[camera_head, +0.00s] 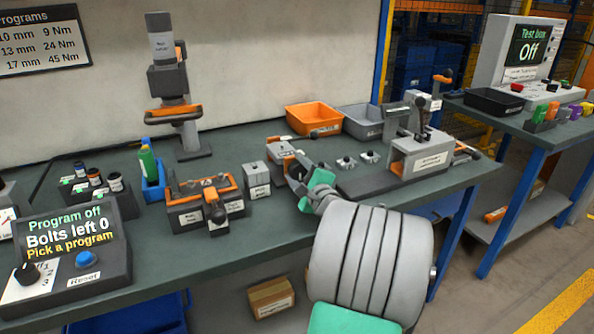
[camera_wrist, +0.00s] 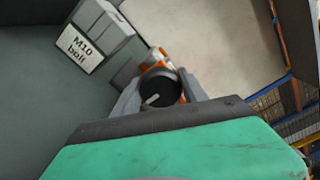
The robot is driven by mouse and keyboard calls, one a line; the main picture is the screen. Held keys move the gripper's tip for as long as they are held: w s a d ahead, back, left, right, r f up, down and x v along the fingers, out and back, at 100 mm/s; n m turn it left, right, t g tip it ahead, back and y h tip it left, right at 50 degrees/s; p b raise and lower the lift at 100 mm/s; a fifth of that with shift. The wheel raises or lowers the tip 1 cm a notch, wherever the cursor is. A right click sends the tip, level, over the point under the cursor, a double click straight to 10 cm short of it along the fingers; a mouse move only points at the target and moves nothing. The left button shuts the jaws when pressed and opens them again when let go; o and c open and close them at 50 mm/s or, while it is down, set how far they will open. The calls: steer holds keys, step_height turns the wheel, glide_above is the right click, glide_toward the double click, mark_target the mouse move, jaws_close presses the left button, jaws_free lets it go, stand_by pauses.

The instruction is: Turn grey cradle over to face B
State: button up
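The grey cradle (camera_head: 279,151), a grey block with orange parts, appears to stand on the bench just right of the M10 bolt box, partly hidden by my gripper; no face letter is readable. My gripper (camera_head: 304,181) reaches it from the front right. In the wrist view, a round black knob (camera_wrist: 160,89) with a white line sits between the two grey fingers of my gripper (camera_wrist: 160,98). Orange and grey parts show just behind the knob. Whether the fingers press on the knob or only stand around it is not clear.
The grey M10 bolt box (camera_wrist: 97,35) stands close to the left of my gripper. A fixture with an orange frame (camera_head: 204,187) lies further left. An orange bin (camera_head: 313,118) and a grey bin (camera_head: 362,120) stand behind. A grey clamp station (camera_head: 420,155) stands to the right.

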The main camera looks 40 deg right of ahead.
steer(key=o, duration=0.5)
steer(key=shift+c, duration=0.2)
steer(key=v, duration=0.7)
steer(key=shift+s+a+p, duration=0.15)
steer(key=shift+s+p, duration=0.15)
steer(key=shift+s, duration=0.1)
